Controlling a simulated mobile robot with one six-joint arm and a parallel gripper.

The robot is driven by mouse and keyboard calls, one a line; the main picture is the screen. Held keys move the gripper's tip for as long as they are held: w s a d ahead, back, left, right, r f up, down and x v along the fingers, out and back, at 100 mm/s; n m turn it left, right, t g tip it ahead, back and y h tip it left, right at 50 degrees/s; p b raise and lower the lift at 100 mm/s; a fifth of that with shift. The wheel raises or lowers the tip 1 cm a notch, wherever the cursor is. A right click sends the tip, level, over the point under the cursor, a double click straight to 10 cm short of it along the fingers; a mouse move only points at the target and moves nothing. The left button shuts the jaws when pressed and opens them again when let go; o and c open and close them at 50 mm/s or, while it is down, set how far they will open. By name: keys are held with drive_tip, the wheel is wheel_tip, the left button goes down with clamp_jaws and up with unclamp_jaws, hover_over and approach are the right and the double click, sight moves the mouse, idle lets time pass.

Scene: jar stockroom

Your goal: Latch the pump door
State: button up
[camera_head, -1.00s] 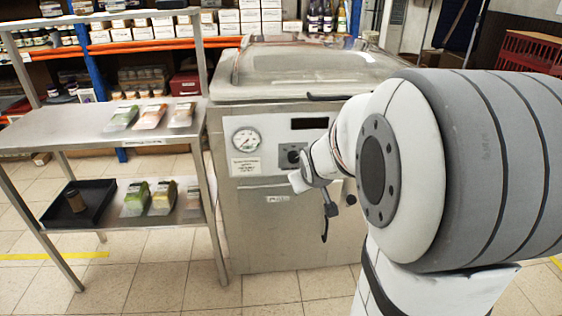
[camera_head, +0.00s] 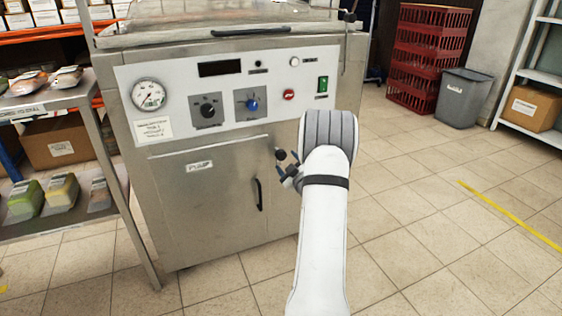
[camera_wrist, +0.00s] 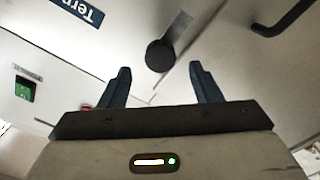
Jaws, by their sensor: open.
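The pump door (camera_head: 205,205) is a steel panel labelled as the pump, low on the machine's front. It looks flush with the cabinet, though a small gap would be hard to see. Its black bar handle (camera_head: 259,194) is near the right edge, and also in the wrist view (camera_wrist: 283,20). A round black knob (camera_wrist: 160,56) on a metal latch plate (camera_wrist: 179,27) shows in the wrist view. My gripper (camera_wrist: 162,78) is open and empty, its dark fingers either side of the knob's line but short of it. In the head view my gripper (camera_head: 288,170) is at the door's right edge.
The control panel (camera_head: 225,88) with gauge, dials and green switch is above the door. A steel shelf (camera_head: 108,170) with packs stands at left. Red crates (camera_head: 428,55) and a grey bin (camera_head: 463,97) are at back right. The floor at right is clear.

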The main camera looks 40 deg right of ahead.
sight(282, 156)
drive_tip(key=b+x, duration=0.1)
drive_tip(key=x, duration=0.4)
drive_tip(key=shift+w, duration=0.4)
drive_tip(key=shift+c, duration=0.5)
drive_tip(key=c, duration=0.9)
